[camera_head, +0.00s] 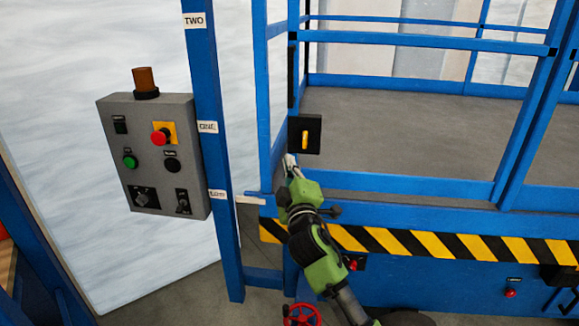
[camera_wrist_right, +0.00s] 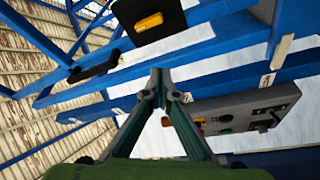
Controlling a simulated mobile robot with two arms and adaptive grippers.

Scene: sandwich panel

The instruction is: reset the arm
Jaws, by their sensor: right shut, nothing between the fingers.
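My right arm, green and dark grey, reaches up from the bottom of the head view. Its gripper (camera_head: 290,163) is near the blue post of the platform, just below a black plate with a yellow handle (camera_head: 305,140). In the right wrist view the two fingers of the gripper (camera_wrist_right: 160,76) converge at their tips, with nothing between them. There the yellow handle (camera_wrist_right: 149,22) on its black plate shows above the fingertips. I cannot tell whether the fingertips touch the blue frame. My left gripper is not in view.
A grey control box (camera_head: 153,157) with several buttons and an amber lamp stands left of a labelled blue post (camera_head: 205,100). Blue rails (camera_head: 400,184) and a yellow-black striped edge (camera_head: 430,243) border the platform. A red handwheel (camera_head: 301,315) is low beside my arm.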

